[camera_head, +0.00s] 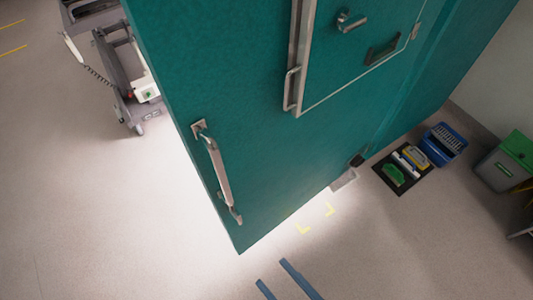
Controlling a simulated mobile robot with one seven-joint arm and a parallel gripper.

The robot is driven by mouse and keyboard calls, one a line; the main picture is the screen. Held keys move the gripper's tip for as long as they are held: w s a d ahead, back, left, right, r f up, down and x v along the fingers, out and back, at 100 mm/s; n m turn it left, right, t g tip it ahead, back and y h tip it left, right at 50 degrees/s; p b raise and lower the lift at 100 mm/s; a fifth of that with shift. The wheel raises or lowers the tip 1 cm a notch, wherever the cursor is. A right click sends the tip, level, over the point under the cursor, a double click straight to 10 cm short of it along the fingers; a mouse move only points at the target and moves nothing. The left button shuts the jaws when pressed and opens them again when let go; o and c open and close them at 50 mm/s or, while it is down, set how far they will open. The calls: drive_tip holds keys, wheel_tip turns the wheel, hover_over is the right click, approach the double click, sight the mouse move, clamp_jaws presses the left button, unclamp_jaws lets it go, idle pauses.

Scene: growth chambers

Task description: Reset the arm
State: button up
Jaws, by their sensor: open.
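My gripper (271,272) shows at the bottom edge of the head view as two parallel blue-grey fingers. The fingers are apart, with bare floor visible between them, and nothing is held. They point up and left in the picture. The rest of my arm is outside the view. A large teal door or cabinet front (260,110) fills the upper middle. A long metal handle (218,172) is on its left part. The gripper appears clear of the door's lower corner in the picture.
A grey wheeled cart (127,75) stands at upper left. A dark mat (388,178) with cleaning items, a blue crate (443,145) and a green-lidded bin (500,170) are at right. Yellow corner marks (304,229) lie below the door. The floor at left and bottom is clear.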

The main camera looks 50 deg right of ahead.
drive_tip(key=w+d+r+t+b, duration=0.1)
drive_tip(key=w+r, duration=0.3)
drive_tip(key=w, duration=0.4)
drive_tip(key=w+d+r+t, duration=0.1)
drive_tip(key=w+r, duration=0.2)
drive_tip(key=w, duration=0.5)
drive_tip(key=w+a+r+t+b, duration=0.1)
drive_tip(key=w+r, duration=0.5)
drive_tip(key=r, duration=0.2)
drive_tip(key=w+a+r+t, duration=0.1)
drive_tip(key=w+r+t, duration=0.1)
drive_tip(key=w+r, duration=0.55)
drive_tip(key=s+a+r+t+y, duration=0.1)
drive_tip(key=s+a+r, duration=0.1)
drive_tip(key=r, duration=0.8)
drive_tip(key=s+a+r+n+t+y+b, duration=0.1)
drive_tip(key=a+r, duration=0.3)
drive_tip(key=r, duration=0.6)
drive_tip(key=s+a+r+n+t+y+b, duration=0.1)
drive_tip(key=s+a+r+t, duration=0.1)
drive_tip(key=r, duration=0.9)
drive_tip(key=shift+s+a+y, duration=0.3)
drive_tip(key=shift+s+a, duration=0.6)
drive_tip(key=shift+a, duration=0.2)
drive_tip(key=shift+d, duration=0.2)
